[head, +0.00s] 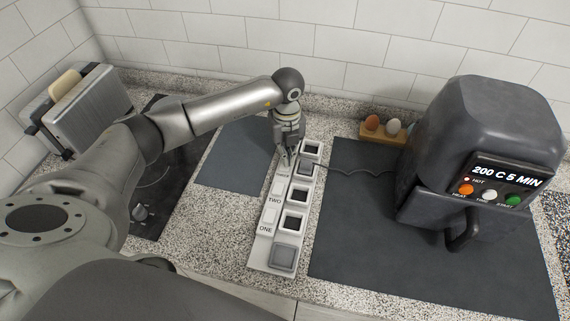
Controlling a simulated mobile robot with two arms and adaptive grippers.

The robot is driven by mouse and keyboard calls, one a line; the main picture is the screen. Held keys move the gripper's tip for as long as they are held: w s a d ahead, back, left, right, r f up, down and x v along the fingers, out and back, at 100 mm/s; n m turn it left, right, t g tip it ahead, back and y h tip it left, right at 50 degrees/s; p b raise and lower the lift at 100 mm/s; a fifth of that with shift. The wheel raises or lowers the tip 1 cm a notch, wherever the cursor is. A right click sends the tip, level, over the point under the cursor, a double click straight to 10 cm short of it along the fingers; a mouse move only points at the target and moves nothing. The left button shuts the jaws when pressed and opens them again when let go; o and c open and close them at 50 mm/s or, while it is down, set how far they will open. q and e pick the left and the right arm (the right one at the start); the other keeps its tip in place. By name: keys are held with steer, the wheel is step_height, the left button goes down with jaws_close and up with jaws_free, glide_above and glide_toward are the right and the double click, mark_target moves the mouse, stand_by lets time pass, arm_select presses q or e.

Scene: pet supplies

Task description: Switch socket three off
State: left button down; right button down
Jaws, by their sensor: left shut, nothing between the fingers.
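A white power strip (257,252) lies on the counter, with a row of dark sockets and a column of white switches beside them. The labels ONE and TWO can be read next to the switch of socket one (269,216) and the switch of socket two (277,187). My left gripper (289,160) is shut and points down over the strip just beyond switch two. A grey plug (304,169) sits in a socket beside my fingertips, with a cord running right. My right gripper is not in view.
A dark air fryer (470,140) with a lit "200 C 5 MIN" display stands on a dark mat (350,245) at right. An egg holder (373,132) is behind. A toaster (85,110) and hob (150,215) are left. Another dark mat (230,165) lies left of the strip.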

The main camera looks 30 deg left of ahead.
arm_select(q)
steer(key=shift+f+b, duration=0.35)
steer(key=shift+f, duration=0.1)
steer(key=shift+s, duration=0.1)
steer(key=shift+r+p, duration=0.75)
steer(key=shift+r, duration=0.15)
steer(key=shift+r+p, duration=1.65)
steer(key=shift+r, duration=1)
steer(key=shift+f, duration=0.1)
